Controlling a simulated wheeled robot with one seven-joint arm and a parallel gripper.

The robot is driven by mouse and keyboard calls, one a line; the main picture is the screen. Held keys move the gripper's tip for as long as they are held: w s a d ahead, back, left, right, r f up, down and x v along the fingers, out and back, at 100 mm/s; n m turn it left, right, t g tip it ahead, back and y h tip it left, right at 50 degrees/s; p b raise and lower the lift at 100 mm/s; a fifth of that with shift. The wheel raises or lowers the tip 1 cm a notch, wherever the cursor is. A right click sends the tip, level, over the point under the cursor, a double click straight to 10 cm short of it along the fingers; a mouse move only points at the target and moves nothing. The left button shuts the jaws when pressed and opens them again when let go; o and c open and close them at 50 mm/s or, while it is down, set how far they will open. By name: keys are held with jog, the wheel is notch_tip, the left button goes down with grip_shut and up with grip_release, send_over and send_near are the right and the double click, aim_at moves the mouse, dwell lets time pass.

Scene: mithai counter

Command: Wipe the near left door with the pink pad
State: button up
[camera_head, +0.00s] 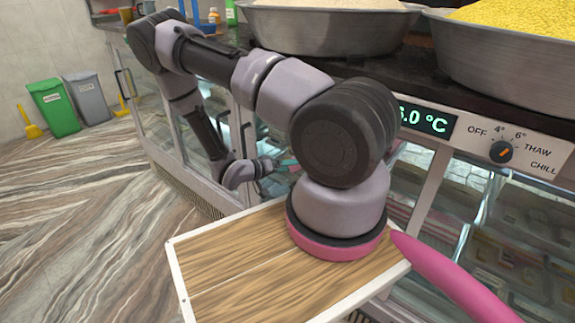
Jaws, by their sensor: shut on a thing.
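My arm reaches left along the counter front and folds down to my gripper (270,165), which is beside the glass front. The gripper is small here and partly covered by my own arm. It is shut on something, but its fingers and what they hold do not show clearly. I see no clear pink pad surface. A glass door (236,125) of the counter stands behind the wrist, partly covered by my arm. I cannot tell whether the pad touches the glass.
Two large metal bowls (325,30) (500,60) of sweets stand on the dark counter top. A control panel with a knob (501,152) is at right. A green bin (53,108) and a grey bin (88,98) stand by the left wall.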

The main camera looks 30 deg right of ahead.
jog(key=shift+w+a, duration=0.3)
jog(key=shift+w, duration=0.65)
jog(key=shift+w+a, duration=0.25)
jog(key=shift+w, duration=0.7)
jog(key=s+a, duration=0.2)
jog(key=a, duration=0.3)
jog(key=shift+a, duration=0.35)
jog(key=shift+s, duration=0.1)
dwell(0.3)
jog(key=shift+s+a, duration=0.25)
jog(key=shift+a, duration=0.45)
jog(key=shift+s+a, duration=0.25)
jog(key=shift+a, duration=0.45)
